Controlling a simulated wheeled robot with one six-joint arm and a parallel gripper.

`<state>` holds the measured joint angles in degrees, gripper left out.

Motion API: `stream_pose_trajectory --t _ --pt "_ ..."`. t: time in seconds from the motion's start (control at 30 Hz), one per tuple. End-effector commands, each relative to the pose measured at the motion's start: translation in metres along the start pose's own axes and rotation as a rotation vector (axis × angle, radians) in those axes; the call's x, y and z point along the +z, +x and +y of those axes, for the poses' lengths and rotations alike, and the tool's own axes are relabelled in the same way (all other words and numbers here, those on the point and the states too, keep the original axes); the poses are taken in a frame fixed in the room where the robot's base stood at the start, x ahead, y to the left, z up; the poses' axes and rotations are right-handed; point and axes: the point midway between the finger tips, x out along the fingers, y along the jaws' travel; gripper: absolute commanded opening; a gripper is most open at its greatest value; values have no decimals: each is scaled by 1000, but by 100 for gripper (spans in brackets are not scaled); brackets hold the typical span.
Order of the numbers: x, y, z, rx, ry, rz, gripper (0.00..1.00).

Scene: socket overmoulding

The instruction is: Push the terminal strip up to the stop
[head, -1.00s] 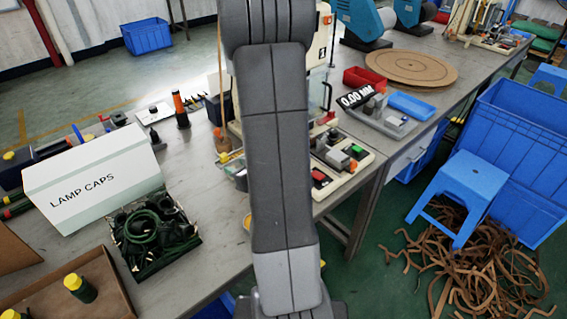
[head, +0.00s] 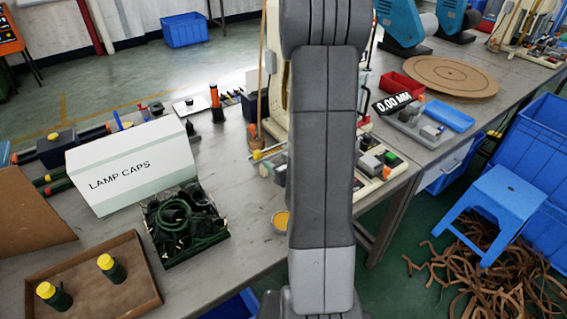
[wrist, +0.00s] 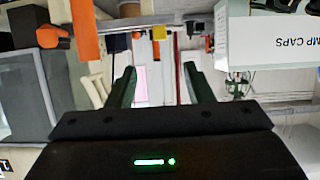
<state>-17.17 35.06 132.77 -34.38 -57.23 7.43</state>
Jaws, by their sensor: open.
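I cannot make out the terminal strip or its stop for certain in either view. My gripper (wrist: 162,88) shows in the wrist view with its two dark green fingers apart and nothing visible between them. The wrist picture is upside down, and the bench items beyond the fingers are small. In the head view my grey arm stands across the middle and hides part of the bench and its fixtures; the gripper is not visible there.
The bench (head: 240,235) holds a white LAMP CAPS box (head: 130,165), a tray of dark green cables (head: 185,222) and a brown tray (head: 140,285) with two yellow-capped parts. A round wooden board (head: 450,76) lies at the right. A blue stool (head: 492,205) stands on the floor.

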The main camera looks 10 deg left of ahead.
Motion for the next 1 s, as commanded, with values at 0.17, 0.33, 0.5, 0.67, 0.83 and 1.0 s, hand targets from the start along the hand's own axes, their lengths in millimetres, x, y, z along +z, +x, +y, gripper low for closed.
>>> stream_pose_trajectory --t 0.17,0.33,0.5,0.67,0.83,1.0 --pt "0 35 -2 -5 -2 -2 47" --pt "-1 66 -1 -2 -1 -1 47" --pt "-1 93 -1 -1 -1 0 47" --pt "0 108 0 -1 -1 -1 47" --pt "0 113 0 0 0 0 47" --pt "0 113 0 0 0 0 47"
